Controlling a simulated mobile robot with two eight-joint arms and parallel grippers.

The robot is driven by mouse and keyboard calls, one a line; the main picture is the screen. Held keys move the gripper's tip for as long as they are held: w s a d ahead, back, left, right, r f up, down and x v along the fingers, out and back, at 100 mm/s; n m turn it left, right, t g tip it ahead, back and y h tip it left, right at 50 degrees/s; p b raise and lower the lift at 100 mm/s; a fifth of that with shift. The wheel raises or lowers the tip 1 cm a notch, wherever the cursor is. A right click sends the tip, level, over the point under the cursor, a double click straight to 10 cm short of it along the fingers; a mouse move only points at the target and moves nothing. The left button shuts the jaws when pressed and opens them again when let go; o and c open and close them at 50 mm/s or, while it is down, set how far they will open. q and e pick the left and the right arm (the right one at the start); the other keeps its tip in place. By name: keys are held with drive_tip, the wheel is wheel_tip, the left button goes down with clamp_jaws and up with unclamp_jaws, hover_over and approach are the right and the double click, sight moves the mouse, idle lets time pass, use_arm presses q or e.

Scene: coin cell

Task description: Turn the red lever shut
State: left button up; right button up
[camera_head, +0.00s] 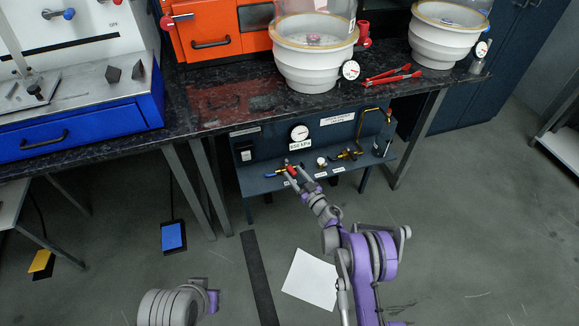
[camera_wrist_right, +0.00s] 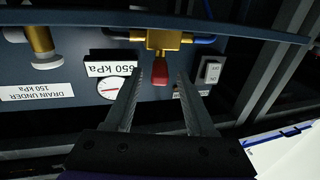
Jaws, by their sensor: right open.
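The red lever (camera_wrist_right: 160,72) sticks out from a brass valve (camera_wrist_right: 163,40) on the dark blue panel in the right wrist view. My right gripper (camera_wrist_right: 157,78) is open, with one finger on each side of the lever; the lever's end lies between the fingertips with visible gaps. Contact cannot be told. In the head view my right gripper (camera_head: 292,172) reaches up to the low bench panel, and the red lever (camera_head: 291,169) shows small there, partly hidden by the fingers. My left gripper is not in view.
A pressure gauge (camera_head: 299,132) sits on the panel above a "650 kPa" label. The dark worktop (camera_head: 235,100) overhangs the panel.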

drive_tip(key=x, duration=0.5)
clamp_jaws()
